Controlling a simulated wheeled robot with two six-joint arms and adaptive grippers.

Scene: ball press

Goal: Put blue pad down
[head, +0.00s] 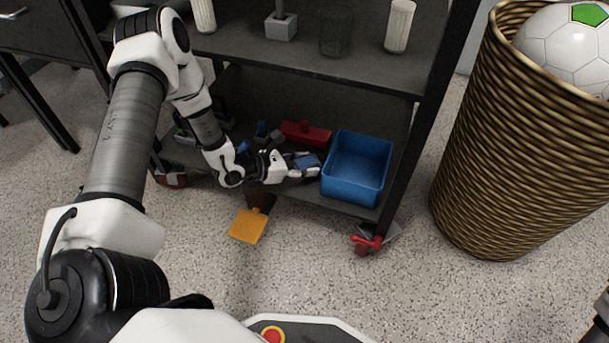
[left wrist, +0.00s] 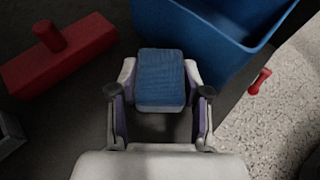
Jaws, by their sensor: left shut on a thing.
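The blue pad (left wrist: 161,78) is a small ribbed block. It is between the fingers of my left gripper (left wrist: 159,100), which is shut on it. In the head view the blue pad (head: 306,162) is just left of the blue bin (head: 357,168), over the lower shelf. My left gripper (head: 296,166) reaches in from the left, low over that shelf. Whether the pad touches the shelf I cannot tell. My right gripper is not in view.
A red block with a knob (head: 305,133) lies behind the pad on the lower shelf (head: 285,92). The upper shelf (head: 340,66) hangs above. An orange pad (head: 248,226) is on the floor in front. A wicker basket (head: 520,140) with a ball stands right.

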